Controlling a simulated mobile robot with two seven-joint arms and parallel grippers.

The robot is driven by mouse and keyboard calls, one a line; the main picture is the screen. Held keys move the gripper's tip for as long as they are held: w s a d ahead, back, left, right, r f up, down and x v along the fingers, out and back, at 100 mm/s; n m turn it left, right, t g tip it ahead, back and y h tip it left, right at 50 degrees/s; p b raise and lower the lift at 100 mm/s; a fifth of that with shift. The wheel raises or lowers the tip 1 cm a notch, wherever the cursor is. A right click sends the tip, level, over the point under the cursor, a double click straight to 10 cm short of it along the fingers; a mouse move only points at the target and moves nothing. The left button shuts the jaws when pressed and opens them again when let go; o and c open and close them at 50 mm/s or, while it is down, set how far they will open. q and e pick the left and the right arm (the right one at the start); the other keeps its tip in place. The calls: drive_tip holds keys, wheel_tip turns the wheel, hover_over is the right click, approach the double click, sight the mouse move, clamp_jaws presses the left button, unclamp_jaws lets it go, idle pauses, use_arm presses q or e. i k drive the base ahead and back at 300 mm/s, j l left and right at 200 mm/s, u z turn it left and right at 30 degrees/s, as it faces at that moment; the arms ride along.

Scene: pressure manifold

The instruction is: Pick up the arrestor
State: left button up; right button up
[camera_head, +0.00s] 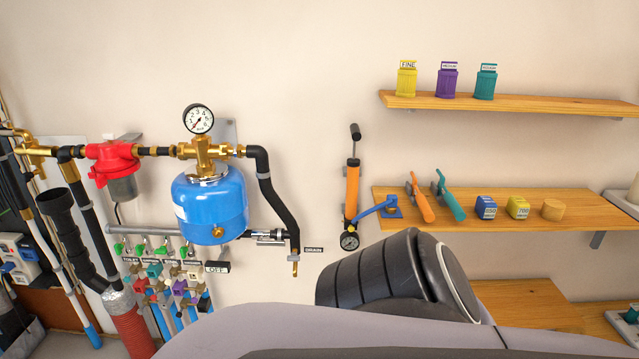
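No thing in view carries a label that I can read as arrestor, so I cannot tell which one it is. On the middle shelf stand a blue labelled block (486,208), a yellow labelled block (517,207) and a plain orange-tan round piece (552,210), side by side. A blue tank (210,206) with brass fittings and a round gauge (199,119) hangs on the wall at the left. Neither of my grippers shows. A large grey and black part of my own arm fills the bottom middle and hides what is behind it.
The middle shelf (590,214) also holds orange-handled (421,200) and teal-handled (450,198) tools. The upper shelf (530,105) bears yellow, purple and teal canisters. An orange pump (352,190) hangs on the wall. A red filter (113,160) and coloured valves (165,285) are at the left.

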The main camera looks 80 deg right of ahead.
sight(517, 206)
drive_tip(key=z, duration=3.6)
